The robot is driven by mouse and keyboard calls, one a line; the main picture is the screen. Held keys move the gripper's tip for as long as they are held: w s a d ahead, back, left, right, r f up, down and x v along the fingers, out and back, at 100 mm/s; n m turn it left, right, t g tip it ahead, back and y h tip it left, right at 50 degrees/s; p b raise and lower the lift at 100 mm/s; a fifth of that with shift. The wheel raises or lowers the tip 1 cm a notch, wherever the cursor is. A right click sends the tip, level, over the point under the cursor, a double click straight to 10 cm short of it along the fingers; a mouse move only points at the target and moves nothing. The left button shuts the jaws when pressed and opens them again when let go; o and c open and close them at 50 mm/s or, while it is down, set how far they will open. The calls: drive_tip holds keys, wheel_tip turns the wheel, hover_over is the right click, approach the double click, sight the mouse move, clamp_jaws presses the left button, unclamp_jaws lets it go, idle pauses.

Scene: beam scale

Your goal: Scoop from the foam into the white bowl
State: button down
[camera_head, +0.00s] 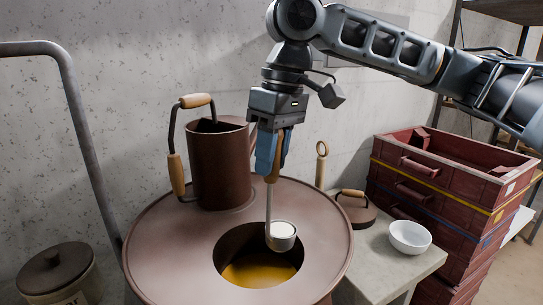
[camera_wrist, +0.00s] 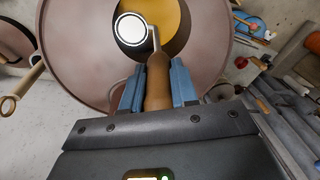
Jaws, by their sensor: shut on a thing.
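My gripper (camera_head: 270,152) is shut on the wooden handle of a ladle (camera_head: 268,205), which hangs down roughly upright. The wrist view shows the brown handle (camera_wrist: 158,85) between my two blue fingers. The ladle's metal cup (camera_head: 281,240) holds something white and sits over the round opening in the brown vessel's top (camera_head: 170,255). Yellow-brown stuff (camera_head: 258,272) lies below in the opening. In the wrist view the cup (camera_wrist: 130,30) overlaps the opening's left edge. The white bowl (camera_head: 409,237) stands to the right on a pale bench and looks empty.
A brown can (camera_head: 220,165) with wooden grips stands on the vessel's back. A lid with a wooden handle (camera_head: 354,210) lies on the bench (camera_head: 385,270) left of the bowl. Stacked red crates (camera_head: 440,185) stand behind the bowl. A lidded crock (camera_head: 57,272) and a metal pipe (camera_head: 85,140) are at left.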

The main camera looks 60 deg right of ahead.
drive_tip(key=shift+h, duration=0.7)
drive_tip(key=shift+r, duration=2.65)
